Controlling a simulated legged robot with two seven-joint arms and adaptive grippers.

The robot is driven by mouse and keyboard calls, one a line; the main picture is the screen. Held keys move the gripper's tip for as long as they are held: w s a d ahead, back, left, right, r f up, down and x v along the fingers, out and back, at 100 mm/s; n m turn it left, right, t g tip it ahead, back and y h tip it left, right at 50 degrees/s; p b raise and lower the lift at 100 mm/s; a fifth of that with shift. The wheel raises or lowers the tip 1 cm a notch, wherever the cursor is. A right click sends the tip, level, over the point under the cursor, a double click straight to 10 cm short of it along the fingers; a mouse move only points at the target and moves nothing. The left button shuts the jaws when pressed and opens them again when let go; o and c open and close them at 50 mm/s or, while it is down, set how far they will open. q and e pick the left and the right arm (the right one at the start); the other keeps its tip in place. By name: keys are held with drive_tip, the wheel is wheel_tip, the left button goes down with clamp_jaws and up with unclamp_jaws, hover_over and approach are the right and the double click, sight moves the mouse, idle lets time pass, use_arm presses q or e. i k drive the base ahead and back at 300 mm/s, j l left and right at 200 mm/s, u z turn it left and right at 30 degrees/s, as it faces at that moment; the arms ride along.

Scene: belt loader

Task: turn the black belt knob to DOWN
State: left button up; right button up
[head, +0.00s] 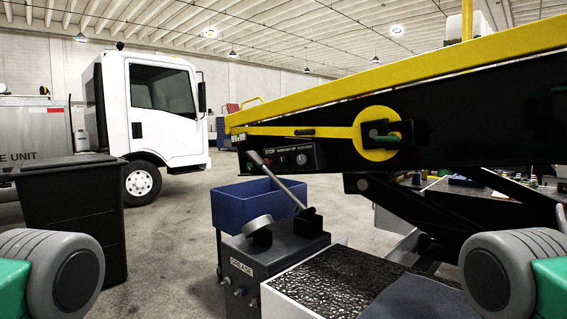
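A black control panel (287,156) is mounted on the side of the belt loader, below the yellow rail. It carries white lettering, of which STOP seems readable. A small round control (302,159) with a pale face sits at its right part, and darker controls are to its left. I cannot tell for sure which is the black belt knob, nor which way it points. Neither of my grippers is in view; only parts of my two arms show at the lower left and lower right corners, well apart from the panel.
A grey lever (284,182) rises from a grease box (265,262) in front of the panel. A blue bin (258,203) stands behind it. A black-topped step (335,283) is at front right. A black bin (70,210) and white truck (150,110) are left.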

sight(282, 161)
drive_tip(key=i+j+z, duration=0.1)
drive_tip(key=i+j, duration=0.25)
drive_tip(key=i+j+z, duration=0.1)
drive_tip(key=i+j, duration=0.2)
drive_tip(key=j, duration=0.25)
drive_tip(key=i+j, duration=0.35)
drive_tip(key=j+z, duration=0.05)
drive_tip(key=j, duration=0.05)
